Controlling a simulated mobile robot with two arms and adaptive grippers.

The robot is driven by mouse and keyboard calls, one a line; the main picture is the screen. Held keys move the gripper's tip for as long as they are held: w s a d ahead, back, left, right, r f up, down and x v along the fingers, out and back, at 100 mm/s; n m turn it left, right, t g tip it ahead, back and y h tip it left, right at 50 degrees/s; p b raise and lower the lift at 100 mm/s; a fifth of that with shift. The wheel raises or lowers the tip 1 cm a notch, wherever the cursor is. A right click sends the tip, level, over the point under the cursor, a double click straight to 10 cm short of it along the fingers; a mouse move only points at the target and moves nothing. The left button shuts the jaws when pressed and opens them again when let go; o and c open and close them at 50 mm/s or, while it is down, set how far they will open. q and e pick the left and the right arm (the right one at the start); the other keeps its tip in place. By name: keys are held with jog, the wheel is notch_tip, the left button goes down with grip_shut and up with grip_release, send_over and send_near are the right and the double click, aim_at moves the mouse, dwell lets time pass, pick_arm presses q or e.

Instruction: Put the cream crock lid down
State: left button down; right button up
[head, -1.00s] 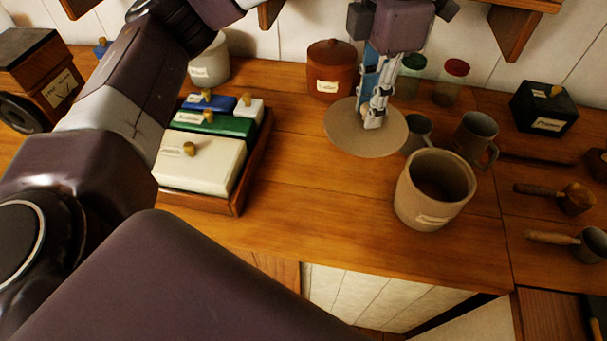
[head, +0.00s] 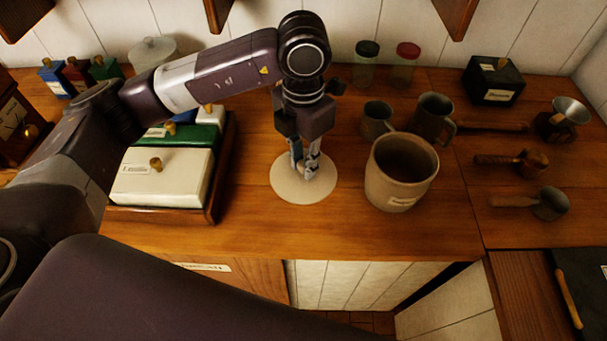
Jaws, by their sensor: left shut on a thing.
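The cream crock lid (head: 288,190) is a flat round disc in the middle of the counter, left of the open crock. My left gripper (head: 308,172) points down over it and is shut on it, at its upper right part; the fingers hide the grip point. The lid looks level and at or very close to the wooden counter; I cannot tell if it touches. The cream crock (head: 398,180) stands upright and uncovered to the right, with a label on its front. My right gripper does not show.
Left of the lid is a wooden tray (head: 216,212) with a cream box (head: 165,180) and a green box (head: 205,140). Two mugs (head: 377,122) (head: 434,115) stand behind the crock. Scoops lie at the right. The counter (head: 300,232) in front of the lid is clear.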

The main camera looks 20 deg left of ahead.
aim_at(304, 181)
pick_arm(q)
notch_tip(304, 181, down, 3)
jog(key=shift+r, duration=0.2)
notch_tip(304, 181, down, 3)
jog(key=shift+f+p, duration=0.15)
jog(key=shift+p, duration=0.5)
jog(key=shift+f, duration=0.3)
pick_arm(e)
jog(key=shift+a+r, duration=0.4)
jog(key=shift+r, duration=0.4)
pick_arm(q)
jog(key=shift+f, duration=0.1)
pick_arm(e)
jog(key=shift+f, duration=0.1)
pick_arm(q)
jog(key=shift+f, duration=0.1)
jog(key=c, duration=1.8)
grip_release()
jog(key=shift+o, duration=0.2)
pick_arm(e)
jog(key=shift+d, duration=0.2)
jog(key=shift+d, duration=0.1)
